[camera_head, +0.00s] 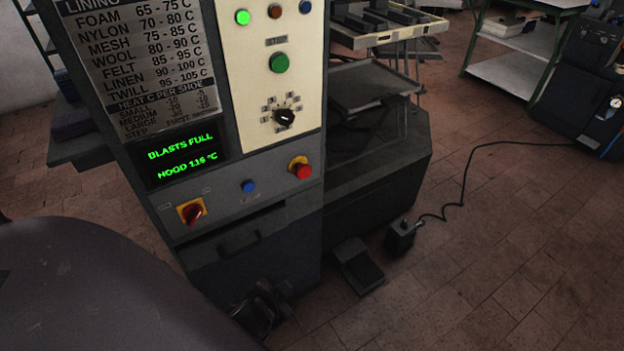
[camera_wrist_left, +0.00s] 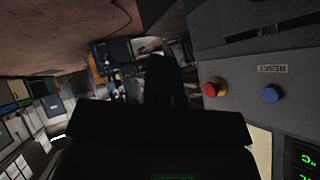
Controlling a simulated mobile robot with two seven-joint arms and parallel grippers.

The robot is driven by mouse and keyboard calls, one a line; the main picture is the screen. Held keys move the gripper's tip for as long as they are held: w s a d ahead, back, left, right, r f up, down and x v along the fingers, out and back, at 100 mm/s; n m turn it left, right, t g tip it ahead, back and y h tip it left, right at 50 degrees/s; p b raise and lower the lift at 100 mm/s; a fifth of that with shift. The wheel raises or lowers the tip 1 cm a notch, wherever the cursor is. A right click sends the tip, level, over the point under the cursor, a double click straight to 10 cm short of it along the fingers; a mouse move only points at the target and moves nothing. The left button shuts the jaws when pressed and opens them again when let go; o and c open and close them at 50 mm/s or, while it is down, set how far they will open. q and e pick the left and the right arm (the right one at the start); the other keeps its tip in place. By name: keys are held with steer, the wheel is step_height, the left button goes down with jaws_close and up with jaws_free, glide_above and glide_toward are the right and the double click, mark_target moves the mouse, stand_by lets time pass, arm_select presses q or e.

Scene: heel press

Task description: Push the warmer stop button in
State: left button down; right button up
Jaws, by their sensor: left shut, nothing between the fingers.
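A red mushroom button (camera_head: 301,169) on a yellow collar sits at the right of the machine's lower sloped panel; I read no label naming it as the warmer stop. It also shows in the left wrist view (camera_wrist_left: 213,88), where the panel appears upside down. It stands out from its collar. My left gripper (camera_wrist_left: 165,80) is a dark shape in the middle of the left wrist view, shut and empty. The red button is to the right of it there, and they look apart. My right gripper is in neither view.
A blue button (camera_head: 248,186) marked RESET and a red rotary switch (camera_head: 192,212) share the panel. Above are a green button (camera_head: 279,62), a dial (camera_head: 284,116) and a lit display (camera_head: 185,155). A foot pedal (camera_head: 358,267) stands on the floor, which is open to the right.

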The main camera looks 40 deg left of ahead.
arm_select(q)
steer(key=w+f+m+g+y+b, duration=0.15)
steer(key=w+y, duration=0.25)
steer(key=w, duration=0.4)
steer(key=w+d+r+g+y+b, duration=0.1)
steer(key=w+d+r+y+b, duration=0.1)
steer(key=w+r+y, duration=0.8)
step_height(320, 180, up, 2)
steer(key=shift+w+d+r+g, duration=0.1)
steer(key=shift+w+d+g, duration=0.25)
steer(key=shift+w+d, duration=0.2)
steer(key=shift+a+n, duration=0.1)
steer(key=shift+n, duration=0.15)
glide_toward(306, 173)
steer(key=x, duration=0.6)
steer(key=shift+a+b, duration=0.2)
steer(key=shift+b, duration=0.2)
steer(key=shift+w+a, duration=0.25)
steer(key=shift+a, duration=0.3)
